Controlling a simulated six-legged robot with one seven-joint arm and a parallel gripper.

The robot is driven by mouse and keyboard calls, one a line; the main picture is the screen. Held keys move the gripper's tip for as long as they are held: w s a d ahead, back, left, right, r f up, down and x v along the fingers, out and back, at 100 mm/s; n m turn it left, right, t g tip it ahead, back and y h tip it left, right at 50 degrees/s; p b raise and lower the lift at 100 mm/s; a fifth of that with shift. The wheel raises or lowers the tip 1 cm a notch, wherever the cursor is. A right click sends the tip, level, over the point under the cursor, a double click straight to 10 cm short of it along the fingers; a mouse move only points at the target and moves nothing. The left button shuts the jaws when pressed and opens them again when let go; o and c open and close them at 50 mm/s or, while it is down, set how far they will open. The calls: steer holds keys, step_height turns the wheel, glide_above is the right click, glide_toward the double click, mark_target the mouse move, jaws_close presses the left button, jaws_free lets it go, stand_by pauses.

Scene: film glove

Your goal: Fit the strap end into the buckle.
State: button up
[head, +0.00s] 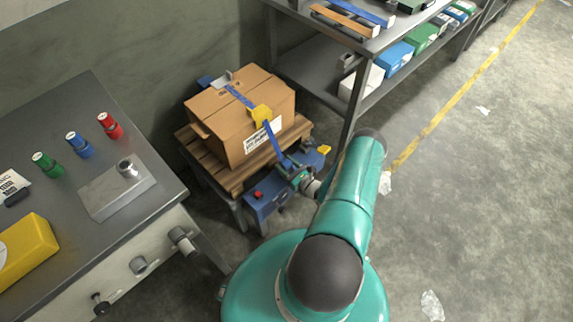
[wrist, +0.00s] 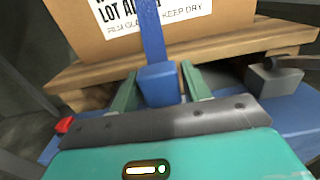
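A blue strap (head: 272,136) runs over a cardboard box (head: 235,130) and down its front; it also shows in the wrist view (wrist: 152,30). The strap ends in a thick blue strap end (wrist: 158,85). In the head view my gripper (head: 298,175) is small and partly covered by the strap. I cannot clearly make out the buckle; a blue unit (head: 266,204) with a red button (head: 258,194) sits low below the pallet.
The box stands on a wooden pallet (head: 236,180). A yellow corner piece (head: 260,114) sits under the strap. A grey block (wrist: 275,80) stands right of my fingers. A workbench (head: 75,205) is at left, a shelf (head: 345,103) behind at right. Open floor lies right.

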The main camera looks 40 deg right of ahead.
steer(key=shift+o, duration=1)
steer(key=s, duration=1.3)
steer(key=shift+s+d, duration=0.15)
steer(key=shift+s, duration=0.25)
